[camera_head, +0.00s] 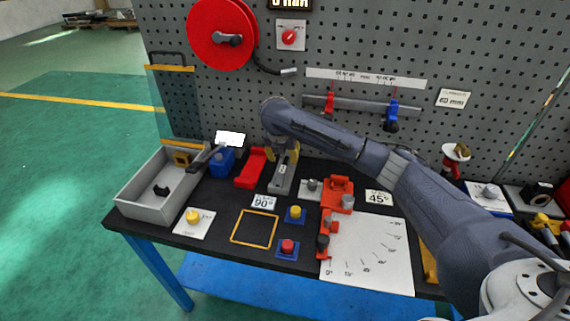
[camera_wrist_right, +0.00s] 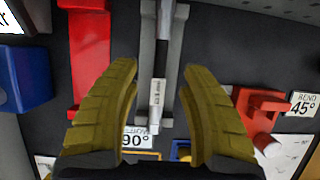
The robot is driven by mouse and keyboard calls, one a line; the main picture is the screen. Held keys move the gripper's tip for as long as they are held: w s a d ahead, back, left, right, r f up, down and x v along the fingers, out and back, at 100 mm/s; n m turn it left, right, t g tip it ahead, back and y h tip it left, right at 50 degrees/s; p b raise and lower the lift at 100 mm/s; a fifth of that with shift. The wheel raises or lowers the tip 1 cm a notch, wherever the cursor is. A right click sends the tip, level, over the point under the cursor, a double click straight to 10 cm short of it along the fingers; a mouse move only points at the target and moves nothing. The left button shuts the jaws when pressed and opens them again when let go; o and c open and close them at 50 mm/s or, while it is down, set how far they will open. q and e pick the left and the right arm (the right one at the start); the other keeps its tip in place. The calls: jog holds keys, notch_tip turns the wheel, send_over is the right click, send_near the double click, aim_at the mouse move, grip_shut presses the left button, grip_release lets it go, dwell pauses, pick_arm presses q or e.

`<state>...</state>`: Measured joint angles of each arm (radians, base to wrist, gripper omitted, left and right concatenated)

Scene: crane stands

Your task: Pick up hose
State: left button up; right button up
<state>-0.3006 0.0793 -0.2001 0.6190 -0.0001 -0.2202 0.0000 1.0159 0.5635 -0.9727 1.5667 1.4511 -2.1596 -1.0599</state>
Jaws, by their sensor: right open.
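A thin dark and silver rod-like piece with a white label (camera_wrist_right: 158,92), possibly the hose, lies lengthwise in a grey cradle (camera_wrist_right: 147,50) on the bench. The cradle also shows in the head view (camera_head: 277,186), partly under my right gripper. My right gripper (camera_head: 282,154) is open above it. In the right wrist view its yellow fingers (camera_wrist_right: 158,78) stand on either side of the piece, with clear gaps. A dark hose end with a silver tip (camera_head: 289,72) also hangs from a red reel (camera_head: 222,35) on the wall. My left gripper is not in view.
A red holder (camera_head: 250,168) and a blue block (camera_head: 222,164) stand left of the cradle. A grey bin (camera_head: 140,205) sits at the bench's left. Red fixtures (camera_head: 337,190) and a white angle sheet (camera_head: 370,255) are to the right. A pegboard (camera_head: 370,50) rises behind.

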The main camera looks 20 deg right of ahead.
aim_at(285, 162)
jog(key=shift+x, duration=2.25)
jog(key=shift+s, duration=0.1)
jog(key=shift+c, duration=0.3)
grip_shut()
